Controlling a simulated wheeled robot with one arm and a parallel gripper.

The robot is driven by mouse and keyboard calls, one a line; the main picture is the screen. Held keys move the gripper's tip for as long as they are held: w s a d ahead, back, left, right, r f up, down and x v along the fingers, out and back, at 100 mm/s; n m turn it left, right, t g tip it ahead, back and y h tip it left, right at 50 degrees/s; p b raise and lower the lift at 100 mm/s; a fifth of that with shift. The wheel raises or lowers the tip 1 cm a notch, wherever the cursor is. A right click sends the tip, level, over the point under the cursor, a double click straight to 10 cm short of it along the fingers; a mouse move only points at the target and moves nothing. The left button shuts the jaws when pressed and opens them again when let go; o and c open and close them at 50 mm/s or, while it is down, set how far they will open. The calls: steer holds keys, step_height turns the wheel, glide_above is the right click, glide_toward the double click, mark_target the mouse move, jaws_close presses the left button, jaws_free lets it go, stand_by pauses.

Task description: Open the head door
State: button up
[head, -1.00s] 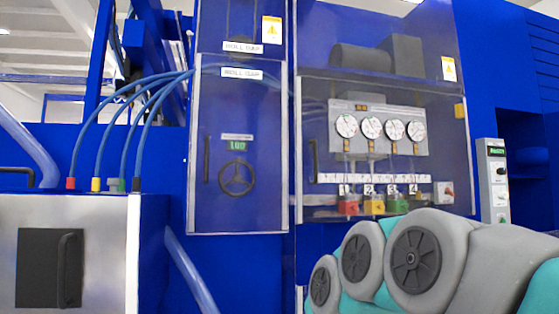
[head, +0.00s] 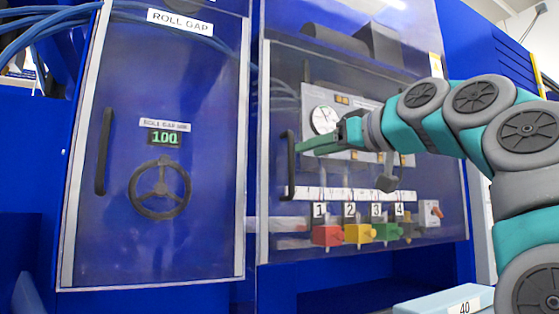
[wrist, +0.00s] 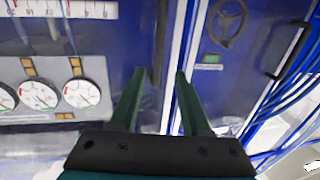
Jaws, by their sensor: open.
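A clear-fronted door (head: 285,80) covers a panel with round gauges, right of centre in the head view. Its black vertical handle (head: 290,180) is on the door's left side; the door looks closed. My gripper (head: 304,148) reaches in from the right, its green fingers at the handle's height. In the wrist view my gripper (wrist: 159,74) is open and empty, and the dark handle (wrist: 159,40) shows beyond the fingertips, between them in the picture. Contact cannot be told. The arm hides some gauges.
To the left is a closed ROLL GAP door (head: 120,240) with its own black handle (head: 104,150) and a handwheel (head: 160,188). Coloured valves (head: 358,234) sit below the gauges. A pale blue box (head: 440,302) marked 40 is at the lower right.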

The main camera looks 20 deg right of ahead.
mark_target(293, 153)
steer(key=x, duration=0.4)
steer(key=p+x, duration=0.1)
steer(key=x, duration=0.2)
steer(key=shift+w+r, duration=0.25)
steer(key=shift+w, duration=0.2)
jaws_close()
stand_by(1.1)
